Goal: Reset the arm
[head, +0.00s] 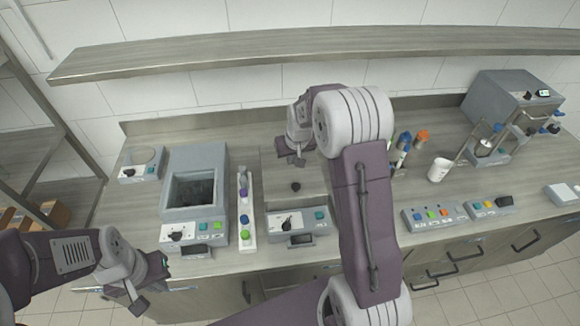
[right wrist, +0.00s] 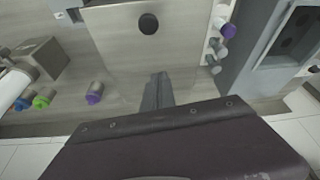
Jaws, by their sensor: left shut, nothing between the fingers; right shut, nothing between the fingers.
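My right arm (head: 362,210) reaches up and across the middle of the bench in the head view. My right gripper (head: 297,160) is shut and empty above the back of the bench. Its closed fingers also show in the right wrist view (right wrist: 158,90), over a flat grey plate with a black round knob (right wrist: 148,23). My left gripper (head: 138,304) is shut and empty, low at the front left, in front of the bench edge.
A grey box with an open well (head: 168,190) stands left, beside a strip of coloured caps (head: 246,210). A small control box (head: 278,222) is at the centre. A white cup (head: 439,169) and a grey machine (head: 505,100) stand right. A shelf (head: 240,56) hangs above.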

